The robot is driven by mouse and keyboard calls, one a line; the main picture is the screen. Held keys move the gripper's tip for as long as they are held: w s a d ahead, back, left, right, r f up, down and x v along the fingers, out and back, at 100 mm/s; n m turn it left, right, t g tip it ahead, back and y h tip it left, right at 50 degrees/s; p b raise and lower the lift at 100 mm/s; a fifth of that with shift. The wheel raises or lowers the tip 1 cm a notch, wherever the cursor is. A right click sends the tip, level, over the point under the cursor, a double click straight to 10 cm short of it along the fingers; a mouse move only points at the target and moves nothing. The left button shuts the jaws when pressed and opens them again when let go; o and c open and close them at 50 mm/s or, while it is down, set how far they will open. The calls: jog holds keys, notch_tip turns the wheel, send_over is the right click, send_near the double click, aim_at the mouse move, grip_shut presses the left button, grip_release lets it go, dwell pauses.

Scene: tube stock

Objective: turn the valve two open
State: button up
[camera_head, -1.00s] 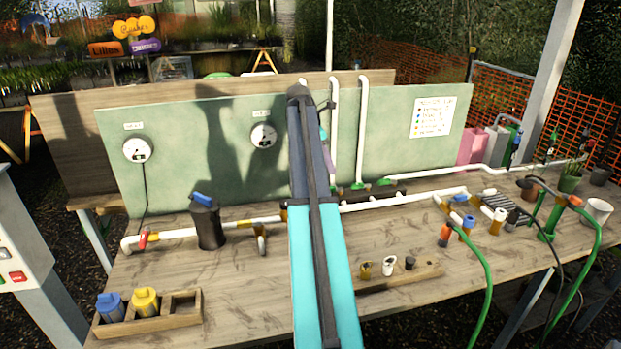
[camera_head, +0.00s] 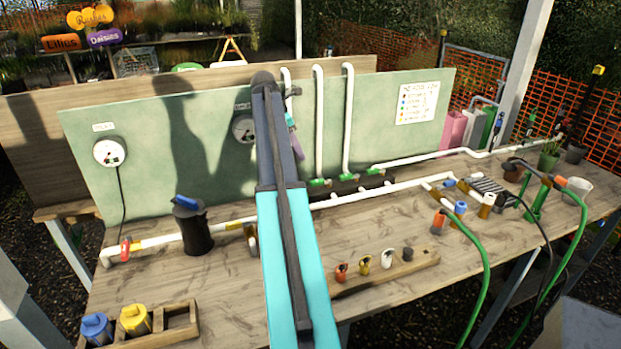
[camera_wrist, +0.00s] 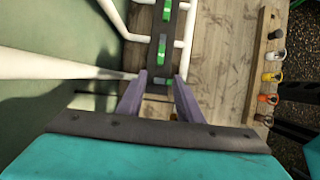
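Green valve handles sit in a row on a dark manifold (camera_head: 349,188), under white vertical pipes. Two show clearly in the head view, a left one (camera_head: 319,183) and a right one (camera_head: 347,178). The wrist view shows a far green handle (camera_wrist: 166,12), a middle one (camera_wrist: 161,48) and a near one (camera_wrist: 159,80). No number is readable on them. My gripper (camera_wrist: 161,77) is open, its two purple fingers apart. The near handle appears between the fingertips; I cannot tell whether they touch. In the head view my arm hides most of the gripper.
White pipes rise along the green panel (camera_head: 180,130) behind the manifold. A wooden rack (camera_head: 415,262) with several coloured pegs lies in front. A black canister (camera_head: 195,235) stands left, and green hoses (camera_head: 478,255) hang right.

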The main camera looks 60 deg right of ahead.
aim_at(314, 181)
jog(key=shift+p+x, duration=1.7)
jog(key=shift+x, duration=5.2)
grip_shut()
jog(key=shift+d, duration=0.15)
jog(key=shift+s, duration=0.1)
